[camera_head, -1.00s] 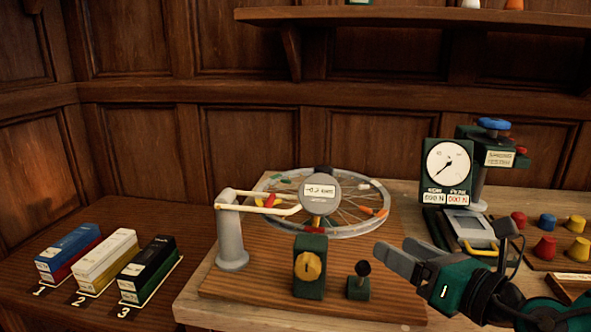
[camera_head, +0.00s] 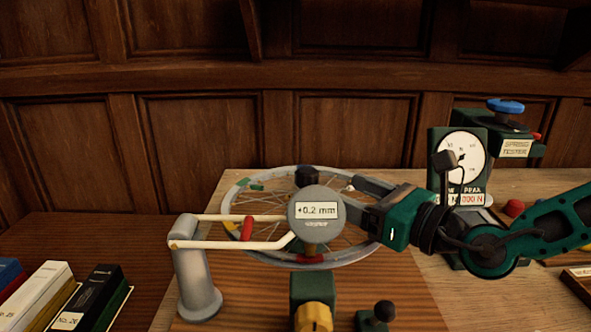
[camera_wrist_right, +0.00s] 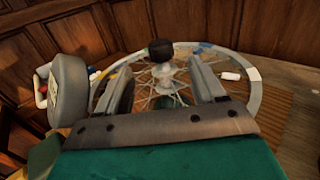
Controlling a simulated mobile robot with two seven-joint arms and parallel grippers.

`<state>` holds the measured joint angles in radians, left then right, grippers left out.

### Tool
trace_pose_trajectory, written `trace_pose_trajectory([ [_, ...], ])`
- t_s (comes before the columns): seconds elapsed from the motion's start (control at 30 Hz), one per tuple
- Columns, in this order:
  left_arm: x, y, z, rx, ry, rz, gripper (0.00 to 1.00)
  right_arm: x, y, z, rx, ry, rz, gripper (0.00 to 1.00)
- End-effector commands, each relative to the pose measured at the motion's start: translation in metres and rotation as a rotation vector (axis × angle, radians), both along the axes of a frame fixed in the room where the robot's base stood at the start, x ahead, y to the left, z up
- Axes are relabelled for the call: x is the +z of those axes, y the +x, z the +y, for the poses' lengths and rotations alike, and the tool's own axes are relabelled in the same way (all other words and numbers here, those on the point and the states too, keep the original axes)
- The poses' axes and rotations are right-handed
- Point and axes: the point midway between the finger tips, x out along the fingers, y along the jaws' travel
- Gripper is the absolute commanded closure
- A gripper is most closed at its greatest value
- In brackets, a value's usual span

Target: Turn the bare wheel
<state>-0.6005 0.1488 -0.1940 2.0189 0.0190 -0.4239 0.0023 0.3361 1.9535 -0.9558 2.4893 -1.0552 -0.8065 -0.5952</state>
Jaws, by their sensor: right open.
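The bare spoked wheel (camera_head: 236,194) lies flat on its stand, with a grey rim and coloured tags on it. A black knob (camera_head: 307,176) stands up at its middle; it also shows in the right wrist view (camera_wrist_right: 161,48). A round gauge (camera_head: 316,211) reading +0.2 mm hides part of the wheel's near side. My right gripper (camera_head: 352,196) is over the right part of the wheel, open and empty. In the right wrist view its two fingers (camera_wrist_right: 162,80) point towards the knob, which appears beyond the fingertips. My left gripper is not in view.
A grey post (camera_head: 196,275) with cream arms stands at the wheel's near left. A yellow dial block (camera_head: 313,316) and a small black-knobbed lever (camera_head: 383,312) are in front. A tester with a round dial (camera_head: 462,152) stands at the right. Several boxes are at the left.

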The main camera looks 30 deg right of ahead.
Motion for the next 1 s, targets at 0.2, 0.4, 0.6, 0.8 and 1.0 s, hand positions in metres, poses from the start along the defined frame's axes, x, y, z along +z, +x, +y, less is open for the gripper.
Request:
trace_pose_trajectory([
  [0.2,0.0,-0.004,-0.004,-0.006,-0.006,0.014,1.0,0.001,0.027,0.007,0.002,0.007,0.0,0.31],
  [0.4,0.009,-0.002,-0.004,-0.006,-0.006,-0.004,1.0,0.002,0.05,0.012,0.0,0.008,0.0,0.31],
  [0.6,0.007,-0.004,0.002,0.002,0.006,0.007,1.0,0.003,0.07,0.017,-0.001,0.009,-0.001,0.31],
  [0.8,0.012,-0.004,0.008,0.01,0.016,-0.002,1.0,0.003,0.09,0.023,0.001,0.009,-0.001,0.31],
  [1.0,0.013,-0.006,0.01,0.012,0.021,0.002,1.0,0.002,0.107,0.025,-0.002,0.007,-0.002,0.31],
])
